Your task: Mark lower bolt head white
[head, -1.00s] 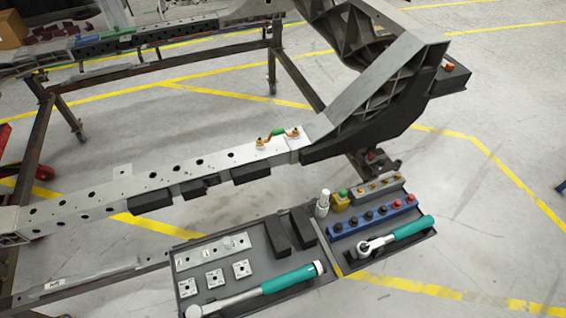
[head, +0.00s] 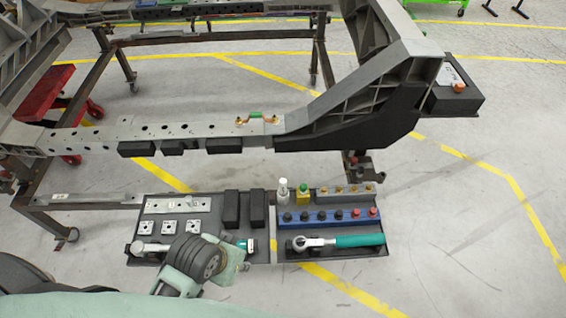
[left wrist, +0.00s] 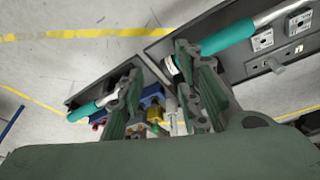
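Two brass-coloured bolt heads, left (head: 240,122) and right (head: 275,119), stand on the grey chassis rail (head: 208,131) with a green piece between them. I cannot tell which is the lower one. A white marker-like bottle (head: 283,190) stands upright on the tool tray beside a yellow bottle with a green cap (head: 303,195). In the head view my left arm reaches over the tray's front, its fingers hidden. In the left wrist view my left gripper (left wrist: 158,65) has its fingers apart, with the yellow bottle (left wrist: 154,114) showing beyond the gap. My right gripper is out of view.
The tray's left part (head: 215,222) holds plates, black blocks and a teal-handled wrench. The right part holds a blue socket rail (head: 328,217), a grey rail with brass bits (head: 346,192) and a teal ratchet (head: 345,241). An orange-topped bolt (head: 458,88) sits at the frame's right end.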

